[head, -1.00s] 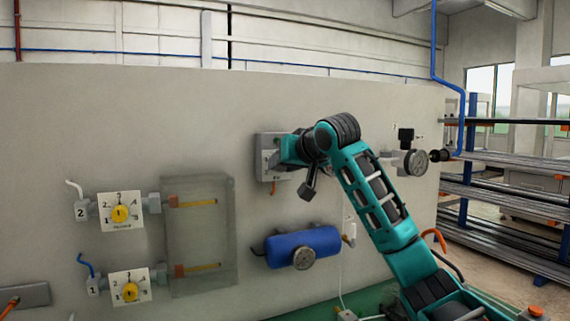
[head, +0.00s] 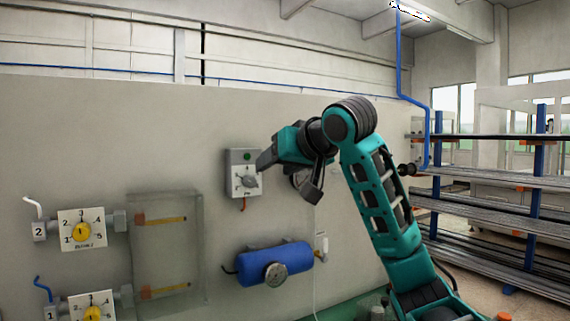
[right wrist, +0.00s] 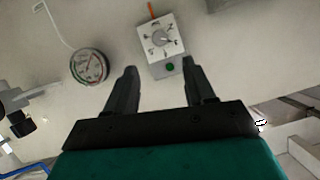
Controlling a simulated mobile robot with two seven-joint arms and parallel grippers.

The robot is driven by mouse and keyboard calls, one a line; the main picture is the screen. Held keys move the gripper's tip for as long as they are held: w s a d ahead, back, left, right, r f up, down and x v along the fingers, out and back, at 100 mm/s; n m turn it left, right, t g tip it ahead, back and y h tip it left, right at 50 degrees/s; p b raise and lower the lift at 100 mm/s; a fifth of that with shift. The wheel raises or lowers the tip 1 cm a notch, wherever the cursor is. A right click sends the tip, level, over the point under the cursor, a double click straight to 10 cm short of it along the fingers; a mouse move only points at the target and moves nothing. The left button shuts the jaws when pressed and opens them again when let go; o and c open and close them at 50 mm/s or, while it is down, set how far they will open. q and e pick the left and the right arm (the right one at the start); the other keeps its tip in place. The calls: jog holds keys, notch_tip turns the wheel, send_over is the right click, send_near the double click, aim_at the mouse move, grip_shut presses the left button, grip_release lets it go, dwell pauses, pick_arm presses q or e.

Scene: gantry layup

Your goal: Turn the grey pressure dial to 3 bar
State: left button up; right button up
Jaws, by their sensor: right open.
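The grey dial (head: 249,181) is a round knob with a pointer on the front of a pale wall box with a green light (head: 247,156). The marks around it are too small to read. My right gripper (head: 264,164) is in front of the wall at the box's right edge, apart from the dial. In the right wrist view, the dial (right wrist: 160,38) appears upside down beyond and between the two spread fingers (right wrist: 159,68), which hold nothing. My left gripper is not in view.
Two yellow dials, upper (head: 82,232) and lower (head: 93,314), are on the wall at left beside a clear cover (head: 168,250). A blue tank (head: 274,263) hangs below the box. A round gauge (right wrist: 88,66) is beside the box. Shelving (head: 490,180) stands at right.

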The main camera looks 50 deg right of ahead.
jog(key=shift+v, duration=1.25)
